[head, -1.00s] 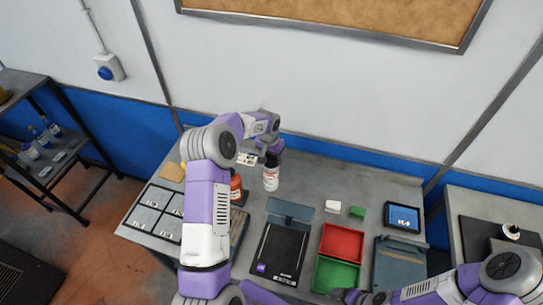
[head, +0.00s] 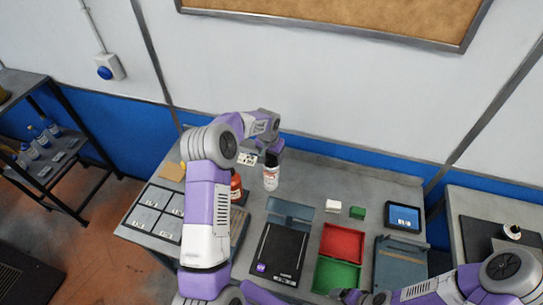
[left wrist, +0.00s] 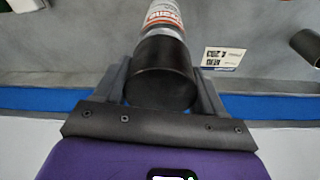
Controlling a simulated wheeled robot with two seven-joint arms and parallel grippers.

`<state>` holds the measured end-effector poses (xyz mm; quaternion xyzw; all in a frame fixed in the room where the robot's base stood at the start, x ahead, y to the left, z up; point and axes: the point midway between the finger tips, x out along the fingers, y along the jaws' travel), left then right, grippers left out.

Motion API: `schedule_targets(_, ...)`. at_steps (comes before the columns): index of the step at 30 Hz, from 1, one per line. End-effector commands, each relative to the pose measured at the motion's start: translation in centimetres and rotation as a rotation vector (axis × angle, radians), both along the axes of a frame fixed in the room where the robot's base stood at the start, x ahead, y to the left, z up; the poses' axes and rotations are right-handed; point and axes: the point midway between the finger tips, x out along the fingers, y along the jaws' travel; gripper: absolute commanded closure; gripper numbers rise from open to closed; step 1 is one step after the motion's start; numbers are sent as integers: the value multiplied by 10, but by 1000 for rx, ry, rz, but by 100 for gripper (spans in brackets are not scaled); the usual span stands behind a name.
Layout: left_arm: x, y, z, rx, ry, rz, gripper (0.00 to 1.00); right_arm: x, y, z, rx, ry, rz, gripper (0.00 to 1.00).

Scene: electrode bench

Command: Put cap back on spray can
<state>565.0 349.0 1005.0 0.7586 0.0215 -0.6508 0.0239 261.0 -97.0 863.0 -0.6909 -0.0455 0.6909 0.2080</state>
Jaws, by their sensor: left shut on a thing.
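The spray can (head: 270,180), white with a red-lettered label, stands upright on the bench in the head view. Its label and metal shoulder also show in the left wrist view (left wrist: 164,18). My left gripper (left wrist: 162,88) is shut on the black cap (left wrist: 162,75), with one finger on each side. The cap (head: 271,159) is in line with the can's top in both views. It appears to be touching the can, but I cannot tell whether it is fully seated. The nozzle is hidden. My right gripper (head: 350,295) is at the bottom edge, its fingers unclear.
An orange-red bottle (head: 236,187) stands just left of the can, partly behind my left arm.

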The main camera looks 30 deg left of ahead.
Motion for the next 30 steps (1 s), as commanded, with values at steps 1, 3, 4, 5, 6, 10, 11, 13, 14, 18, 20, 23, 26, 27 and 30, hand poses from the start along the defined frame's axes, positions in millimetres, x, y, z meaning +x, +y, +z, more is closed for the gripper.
schedule_targets(1, 0, 0, 0, 0, 0, 0, 63, 0, 0, -1, 0, 0, 0, 9)
schedule_targets(3, 0, 0, 0, 0, 0, 0, 63, 0, 0, -1, 0, 0, 0, 9)
schedule_targets(4, 0, 0, 0, 0, 0, 0, 63, 0, 0, -1, 0, 0, 0, 9)
schedule_targets(5, 0, 0, 0, 0, 0, 0, 63, 0, 0, -1, 0, 0, 0, 9)
schedule_targets(6, 0, 0, 0, 0, 0, 0, 63, 0, 0, -1, 0, 0, 0, 9)
schedule_targets(10, 0, 0, 0, 0, 0, 0, 63, 0, 0, -1, 0, 0, 0, 9)
schedule_targets(11, 0, 0, 0, 0, 0, 0, 63, 0, 0, -1, 0, 0, 0, 9)
schedule_targets(13, 0, 0, 0, 0, 0, 0, 63, 0, 0, -1, 0, 0, 0, 9)
schedule_targets(14, 0, 0, 0, 0, 0, 0, 63, 0, 0, -1, 0, 0, 0, 9)
schedule_targets(18, 0, 0, -1, 0, 0, 0, 63, 0, 0, -2, 0, 0, 0, 9)
schedule_targets(20, 0, 0, -2, 1, 0, 0, 63, 0, 0, -4, 0, 0, 0, 9)
schedule_targets(23, 0, 0, -3, 1, 0, 0, 63, 0, 0, -5, 0, 0, 0, 9)
schedule_targets(26, 0, 0, -3, 1, 0, -1, 63, 0, 0, -6, 0, 0, 0, 9)
schedule_targets(27, 0, 0, -3, 1, 0, -1, 63, 0, 0, -6, 0, 0, 0, 9)
schedule_targets(30, 0, 0, -3, 1, 0, 0, 63, 0, 0, -6, 0, 0, 0, 9)
